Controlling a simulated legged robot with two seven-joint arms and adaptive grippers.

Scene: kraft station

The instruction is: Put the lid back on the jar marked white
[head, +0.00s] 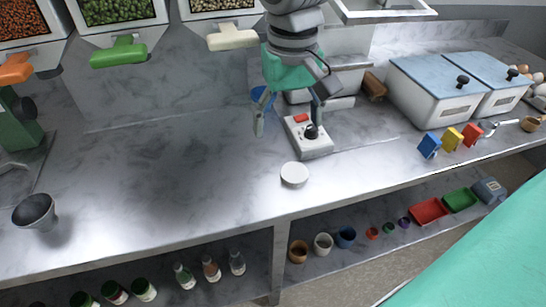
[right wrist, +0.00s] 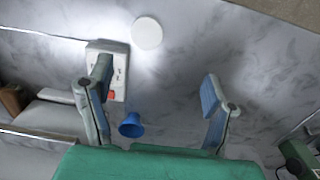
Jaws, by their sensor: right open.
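A round white lid-like piece (head: 294,175) lies on the counter near its front edge; it also shows as a pale disc in the right wrist view (right wrist: 147,33). No jar marking can be read. A white cup or jar (head: 323,243) stands on the lower shelf between a brown one (head: 298,251) and a blue one (head: 346,237); I cannot tell whether it is the marked jar. My right gripper (head: 288,118) is open and empty, pointing down above the counter, behind the white piece. It also shows in the right wrist view (right wrist: 157,84). My left gripper is not in view.
A white box with a black knob (head: 310,137) stands close by my right gripper. A blue cup-like thing (right wrist: 131,125) is behind it. Blue-lidded bins (head: 440,90) stand right, a dark funnel-shaped cup (head: 35,212) left. The counter's left-middle is clear.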

